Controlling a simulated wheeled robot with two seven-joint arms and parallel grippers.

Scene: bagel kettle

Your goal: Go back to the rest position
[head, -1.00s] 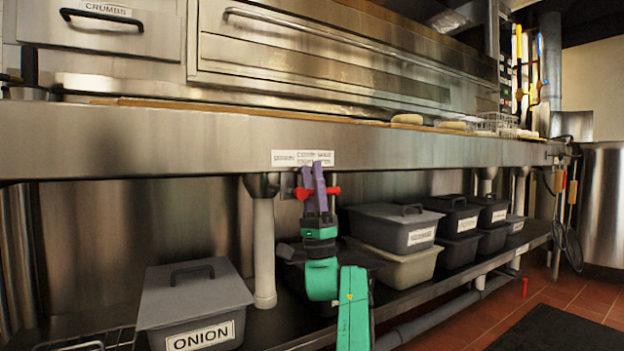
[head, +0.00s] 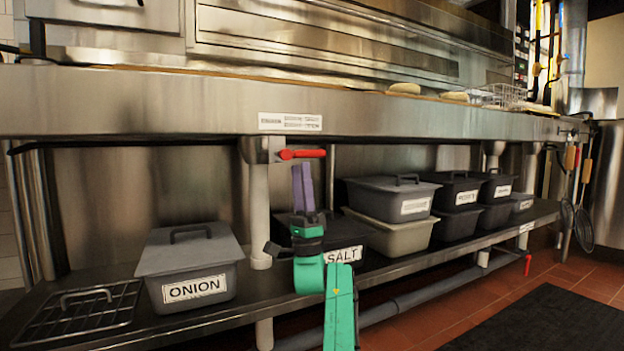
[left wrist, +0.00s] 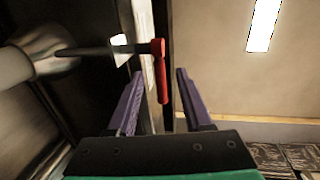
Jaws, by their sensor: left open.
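My left gripper (head: 303,188) has purple fingers and a green arm. In the head view it stands upright in front of the lower shelf, below the counter edge. In the left wrist view its two purple fingers (left wrist: 157,102) are apart with nothing held between them. A red valve handle (head: 301,154) sits just above the fingertips in the head view. In the left wrist view the red handle (left wrist: 160,75) shows beyond the fingers, between their tips. My right gripper is in neither view.
A steel counter (head: 420,121) spans above the shelf (head: 390,261). Lidded bins stand on the shelf, including the onion bin (head: 190,270) and salt bin (head: 346,238). A wire rack (head: 85,312) lies at left. The floor at lower right, with a black mat (head: 560,322), is clear.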

